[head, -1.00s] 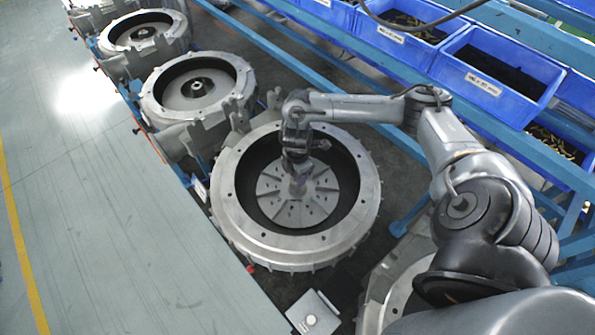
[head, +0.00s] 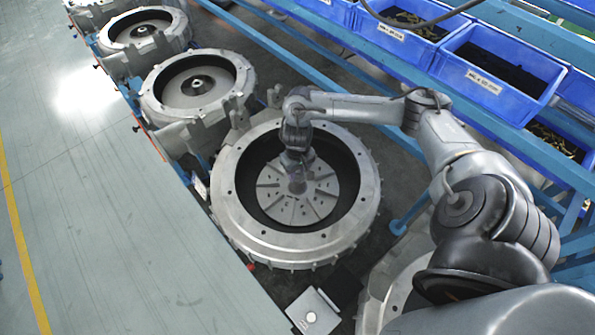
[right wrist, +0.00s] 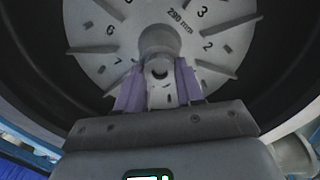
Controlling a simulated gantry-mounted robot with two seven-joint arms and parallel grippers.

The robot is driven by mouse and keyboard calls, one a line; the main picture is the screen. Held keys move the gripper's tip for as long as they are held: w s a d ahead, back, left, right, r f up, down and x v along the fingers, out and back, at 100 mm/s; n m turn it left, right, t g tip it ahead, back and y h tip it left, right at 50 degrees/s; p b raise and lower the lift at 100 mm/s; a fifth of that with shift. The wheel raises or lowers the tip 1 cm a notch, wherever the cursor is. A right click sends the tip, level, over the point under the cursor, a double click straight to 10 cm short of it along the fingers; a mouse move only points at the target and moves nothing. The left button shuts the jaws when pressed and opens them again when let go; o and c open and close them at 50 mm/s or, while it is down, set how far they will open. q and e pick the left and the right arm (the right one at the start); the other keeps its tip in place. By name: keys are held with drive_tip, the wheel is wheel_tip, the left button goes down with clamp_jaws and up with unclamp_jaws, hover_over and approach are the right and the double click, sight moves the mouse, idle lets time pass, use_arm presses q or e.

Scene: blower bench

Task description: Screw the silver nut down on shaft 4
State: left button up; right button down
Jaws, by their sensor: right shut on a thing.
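A metal fan disc (head: 285,205) with radial ribs sits inside the round blower housing (head: 235,225) under my right arm. In the right wrist view the disc's hub (right wrist: 158,40) stands at its centre. My right gripper (right wrist: 159,88) points down at the hub, with its two purple fingers shut on the silver nut (right wrist: 159,70) at the shaft. The nut is small and dark here, and its thread and seating are not clear. In the head view the right gripper (head: 297,181) largely hides the nut and shaft. My left gripper is not in view.
Two more blower housings (head: 160,95) (head: 115,45) stand in a row at upper left. Another housing (head: 375,300) lies partly under my right arm. Blue bins (head: 495,85) line the upper right. The housing wall surrounds the gripper.

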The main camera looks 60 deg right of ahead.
drive_tip(key=m, duration=0.4)
drive_tip(key=shift+m, duration=0.3)
drive_tip(key=c, duration=1)
unclamp_jaws()
